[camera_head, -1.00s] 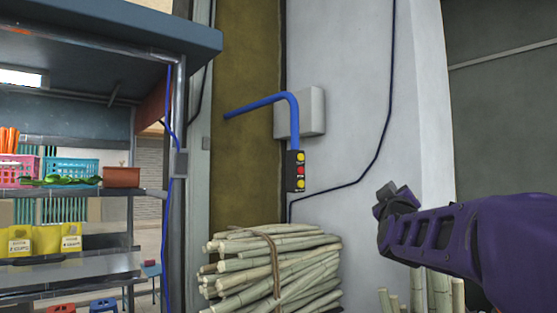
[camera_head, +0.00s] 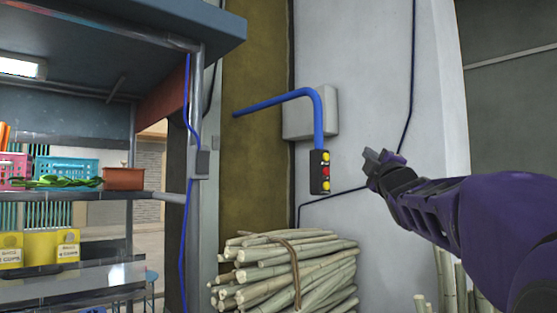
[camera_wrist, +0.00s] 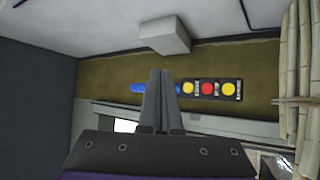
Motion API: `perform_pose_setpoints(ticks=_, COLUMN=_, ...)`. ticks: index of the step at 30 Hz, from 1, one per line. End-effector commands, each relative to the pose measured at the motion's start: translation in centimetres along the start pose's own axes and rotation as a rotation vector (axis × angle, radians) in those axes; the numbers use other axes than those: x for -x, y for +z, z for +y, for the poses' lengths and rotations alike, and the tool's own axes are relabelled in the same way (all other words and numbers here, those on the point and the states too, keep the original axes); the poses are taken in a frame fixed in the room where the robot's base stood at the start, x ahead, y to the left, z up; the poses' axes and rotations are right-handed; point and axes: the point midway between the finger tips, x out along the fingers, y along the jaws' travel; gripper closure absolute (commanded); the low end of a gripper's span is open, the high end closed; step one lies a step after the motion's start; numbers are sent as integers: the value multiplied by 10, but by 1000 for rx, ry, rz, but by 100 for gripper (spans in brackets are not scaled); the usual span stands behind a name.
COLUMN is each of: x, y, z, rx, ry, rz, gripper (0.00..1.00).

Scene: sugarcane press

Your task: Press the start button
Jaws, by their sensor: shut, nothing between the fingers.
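A black control box (camera_head: 316,184) hangs at the end of a blue pipe (camera_head: 320,120) in front of the wall. It carries a yellow button (camera_head: 326,157) on top, a red button (camera_head: 327,169) in the middle and a yellow button (camera_head: 326,186) at the bottom. Small labels beside them are too small to read. My gripper (camera_head: 372,156) is shut and empty, to the right of the box and apart from it in the head view. In the wrist view the fingers (camera_wrist: 160,74) show just left of the red button (camera_wrist: 208,88), overlapping the blue pipe.
A grey wall box (camera_head: 306,112) sits behind the pipe, with a dark cable on the wall. A tied bundle of cane (camera_head: 290,270) stands below the control box. A stall shelf (camera_head: 70,197) with crates, greens and a brown pot (camera_head: 123,179) is at left.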

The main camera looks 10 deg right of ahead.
Motion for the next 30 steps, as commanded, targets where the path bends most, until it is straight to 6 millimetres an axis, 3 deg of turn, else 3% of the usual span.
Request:
perform_pose_setpoints(ticks=17, x=-2, y=0, z=0, rx=22, ry=-5, rz=6, gripper=100)
perform_pose_setpoints(ticks=30, x=-40, y=-28, z=-26, rx=20, ry=-5, rz=6, gripper=100)
